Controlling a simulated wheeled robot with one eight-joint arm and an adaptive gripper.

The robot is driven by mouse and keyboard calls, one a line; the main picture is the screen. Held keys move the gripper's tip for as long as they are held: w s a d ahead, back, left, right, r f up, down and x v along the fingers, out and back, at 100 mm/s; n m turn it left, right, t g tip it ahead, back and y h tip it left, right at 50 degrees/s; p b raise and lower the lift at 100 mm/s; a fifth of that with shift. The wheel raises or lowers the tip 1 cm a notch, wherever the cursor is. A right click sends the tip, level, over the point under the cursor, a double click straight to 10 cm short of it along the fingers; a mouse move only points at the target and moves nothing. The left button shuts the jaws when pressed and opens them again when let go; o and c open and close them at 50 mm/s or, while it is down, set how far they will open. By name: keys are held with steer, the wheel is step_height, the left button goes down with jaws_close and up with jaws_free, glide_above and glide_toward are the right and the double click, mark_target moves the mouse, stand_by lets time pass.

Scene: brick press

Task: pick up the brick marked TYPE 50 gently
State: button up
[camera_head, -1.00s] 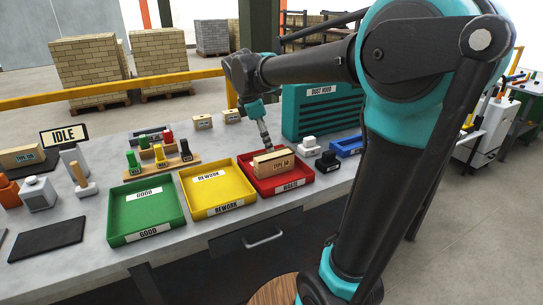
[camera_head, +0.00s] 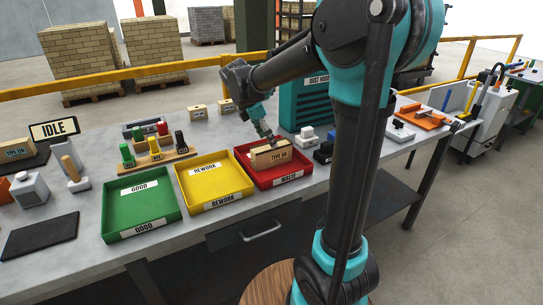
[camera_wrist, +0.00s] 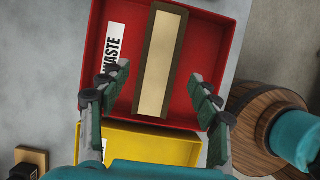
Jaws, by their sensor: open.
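A tan brick (camera_head: 270,155) lies in the red WASTE tray (camera_head: 301,176). Its front label appears to read TYPE 50. In the wrist view the brick (camera_wrist: 163,50) shows from above as a long pale bar with darker edges, inside the red tray (camera_wrist: 217,45). My gripper (camera_head: 267,138) is over the brick. In the wrist view its two fingers (camera_wrist: 160,76) are spread wide, one on each side of the brick, with a gap to it on both sides. How far the fingertips are above the tray floor is hard to tell.
The yellow REWORK tray (camera_head: 215,204) and green GOOD tray (camera_head: 142,232) stand to the left. The teal dust hood (camera_head: 303,103) stands behind the red tray. White and black stamps stand to its right. Another labelled brick (camera_head: 15,151) lies at far left.

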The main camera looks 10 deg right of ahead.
mark_target(272, 155)
steer(key=shift+x, duration=2.75)
steer(key=shift+w, duration=0.1)
steer(key=c, duration=1.2)
